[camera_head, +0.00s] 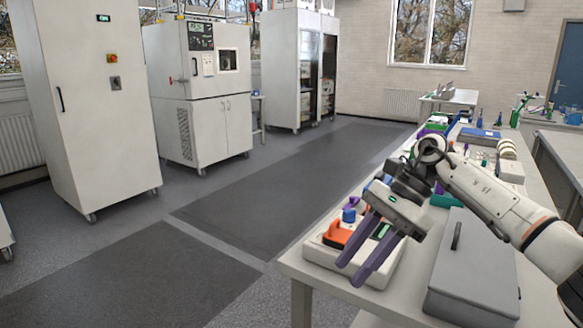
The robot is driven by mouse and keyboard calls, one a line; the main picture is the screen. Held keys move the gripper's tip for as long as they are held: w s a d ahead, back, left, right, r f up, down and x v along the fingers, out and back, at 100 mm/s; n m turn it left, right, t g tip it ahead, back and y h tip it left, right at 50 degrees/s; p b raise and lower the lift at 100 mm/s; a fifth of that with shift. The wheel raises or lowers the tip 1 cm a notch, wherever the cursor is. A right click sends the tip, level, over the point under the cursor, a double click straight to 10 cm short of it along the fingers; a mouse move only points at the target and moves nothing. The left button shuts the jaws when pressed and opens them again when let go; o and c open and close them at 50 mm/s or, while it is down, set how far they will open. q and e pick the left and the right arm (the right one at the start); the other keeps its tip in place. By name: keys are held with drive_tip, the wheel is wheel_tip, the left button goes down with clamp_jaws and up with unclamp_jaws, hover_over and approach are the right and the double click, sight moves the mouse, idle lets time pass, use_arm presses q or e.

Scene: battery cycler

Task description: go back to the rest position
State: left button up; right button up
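My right gripper (350,275) reaches in from the right over the near end of the long bench. Its two purple fingers point down and to the left, with a clear gap between them. It is open, and I see nothing between the fingers. Its fingers overlap a white device (314,251) with an orange part (337,234) on the bench; I cannot tell whether they touch it. The gripper and wrist hide part of this device. My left gripper is not in view.
A grey lidded box (475,265) with a black handle lies on the bench (292,262) beside my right arm. Bottles, trays and small parts crowd the bench farther back. Tall white cabinets (90,110) stand at the left. The dark floor (270,195) between is clear.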

drive_tip(key=s+a+f+m+t+y, duration=0.1)
drive_tip(key=s+a+f+m+y, duration=0.2)
drive_tip(key=a+m+y, duration=0.45)
drive_tip(key=s+a+f+m+t+y, duration=0.2)
drive_tip(key=s+a+f+m+y, duration=0.15)
drive_tip(key=a, duration=0.65)
drive_tip(key=s+d+f+m+t+h, duration=0.1)
drive_tip(key=d+f+m+t+h, duration=0.6)
drive_tip(key=m, duration=1)
drive_tip(key=s+d+f+m+t+h, duration=0.1)
drive_tip(key=d+f+m+t+h, duration=0.2)
drive_tip(key=d+f+m+t, duration=0.9)
drive_tip(key=s+d+f+m+g+h, duration=0.1)
drive_tip(key=s+f+m+g+h, duration=0.1)
drive_tip(key=s+f+m+g, duration=0.3)
drive_tip(key=s+d+f+m+g+h, duration=0.2)
drive_tip(key=s+f+m+g, duration=0.4)
drive_tip(key=s+m, duration=0.5)
drive_tip(key=s+f+h, duration=0.1)
drive_tip(key=s+f, duration=0.1)
drive_tip(key=s, duration=0.2)
drive_tip(key=shift+s+d+m+h, duration=0.25)
drive_tip(key=shift+m+h, duration=0.05)
